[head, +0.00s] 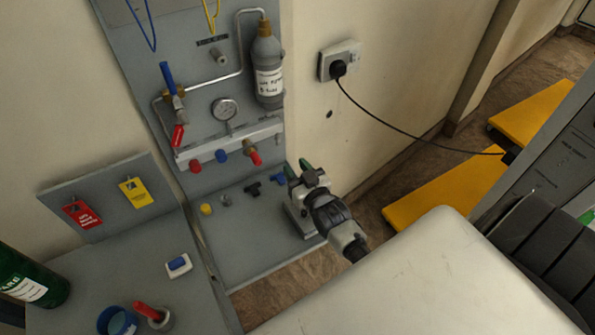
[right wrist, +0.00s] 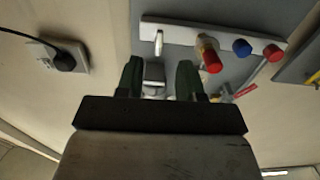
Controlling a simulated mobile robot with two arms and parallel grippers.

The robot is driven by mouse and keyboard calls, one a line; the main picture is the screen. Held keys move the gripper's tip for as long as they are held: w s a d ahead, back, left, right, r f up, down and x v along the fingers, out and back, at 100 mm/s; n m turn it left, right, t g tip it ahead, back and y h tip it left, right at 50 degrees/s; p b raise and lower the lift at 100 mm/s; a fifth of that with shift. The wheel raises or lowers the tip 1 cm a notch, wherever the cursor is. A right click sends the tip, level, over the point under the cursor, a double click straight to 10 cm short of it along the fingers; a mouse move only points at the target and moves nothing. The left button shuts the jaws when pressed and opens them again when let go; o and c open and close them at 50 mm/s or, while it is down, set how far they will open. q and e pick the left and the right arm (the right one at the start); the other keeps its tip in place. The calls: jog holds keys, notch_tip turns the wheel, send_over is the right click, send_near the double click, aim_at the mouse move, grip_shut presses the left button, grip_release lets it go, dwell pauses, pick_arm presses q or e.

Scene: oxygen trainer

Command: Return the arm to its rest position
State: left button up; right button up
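My right gripper (head: 298,168) reaches in from the lower right in the head view, in front of the lower right part of the grey panel (head: 240,235). Its dark green fingers stand apart. In the right wrist view the gripper (right wrist: 160,68) shows the same gap, with a small pale grey piece between the fingers; I cannot tell whether it is part of the gripper or behind it. No held object is clear. The valve manifold (head: 230,140) is behind and to the left, and its bar also shows in the right wrist view (right wrist: 180,31). My left gripper is not in view.
A gas bottle (head: 268,85) and gauge (head: 225,110) are on the panel. A wall socket (head: 340,60) has a black cable (head: 400,134) running right. Yellow platforms (head: 435,195) stand at right. A green bottle (head: 30,278) and red-handled tool (head: 147,311) are at lower left.

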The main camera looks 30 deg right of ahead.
jog(key=shift+s, duration=0.3)
dwell(0.4)
